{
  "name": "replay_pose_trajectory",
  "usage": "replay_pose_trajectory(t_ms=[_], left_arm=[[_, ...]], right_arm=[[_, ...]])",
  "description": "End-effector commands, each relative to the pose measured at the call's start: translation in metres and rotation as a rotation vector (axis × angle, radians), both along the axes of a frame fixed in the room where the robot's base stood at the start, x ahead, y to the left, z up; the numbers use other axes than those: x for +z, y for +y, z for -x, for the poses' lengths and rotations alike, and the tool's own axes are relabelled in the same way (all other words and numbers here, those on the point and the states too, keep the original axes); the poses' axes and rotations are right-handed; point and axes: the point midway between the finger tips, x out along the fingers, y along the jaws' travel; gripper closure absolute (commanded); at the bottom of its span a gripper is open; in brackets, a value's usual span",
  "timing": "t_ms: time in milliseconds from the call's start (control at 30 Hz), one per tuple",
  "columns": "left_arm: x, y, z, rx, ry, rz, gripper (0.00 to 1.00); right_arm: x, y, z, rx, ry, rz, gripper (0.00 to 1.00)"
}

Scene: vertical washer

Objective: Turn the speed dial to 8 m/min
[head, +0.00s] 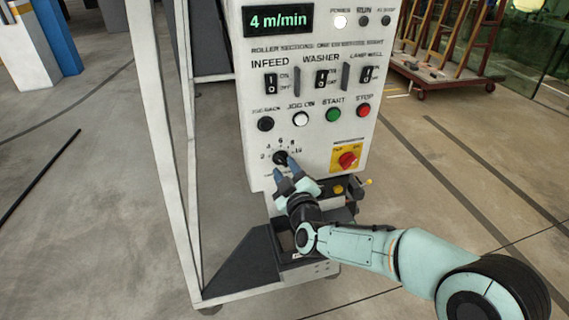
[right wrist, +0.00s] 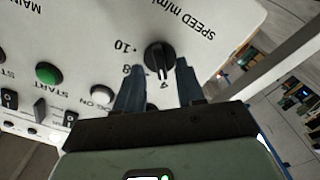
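The speed dial (head: 281,157) is a small black knob low on the white control panel, with numbers around it. The display (head: 279,20) reads 4 m/min. In the right wrist view the dial (right wrist: 159,57) appears upside down, its pointer towards the 4; the 8 and 10 marks show to its left. My right gripper (head: 286,168) is at the dial. In the right wrist view its two fingers (right wrist: 160,65) are apart, one on each side of the knob, with visible gaps. I cannot tell how deep they reach. My left gripper is out of view.
Above the dial are a green START button (head: 334,114), a red STOP button (head: 364,111), a white JOG ON button (head: 301,119) and black switches. A red rotary switch on a yellow plate (head: 347,159) sits close to the right. A white frame post (head: 165,150) stands left.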

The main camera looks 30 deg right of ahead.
Motion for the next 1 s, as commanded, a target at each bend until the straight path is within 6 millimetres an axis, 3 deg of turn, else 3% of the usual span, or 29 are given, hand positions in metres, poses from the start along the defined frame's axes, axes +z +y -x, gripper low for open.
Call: replay_pose_trajectory(t_ms=[200,467,500,600,633,1000], left_arm=[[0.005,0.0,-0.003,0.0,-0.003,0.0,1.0],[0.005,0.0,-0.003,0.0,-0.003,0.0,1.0],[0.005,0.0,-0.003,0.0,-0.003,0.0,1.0],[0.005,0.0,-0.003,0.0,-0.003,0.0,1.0],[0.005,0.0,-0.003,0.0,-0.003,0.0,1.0],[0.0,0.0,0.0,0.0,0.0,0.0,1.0]], right_arm=[[0.0,-0.004,-0.017,-0.001,0.002,-0.001,0.62],[-0.001,-0.005,-0.018,-0.001,0.001,-0.001,0.62],[-0.001,-0.005,-0.018,-0.001,0.001,-0.001,0.65],[-0.001,-0.005,-0.018,-0.001,0.001,-0.001,0.97],[0.0,-0.005,-0.018,0.0,0.001,-0.001,1.0],[-0.001,-0.004,-0.018,0.0,-0.008,-0.032,1.0]])
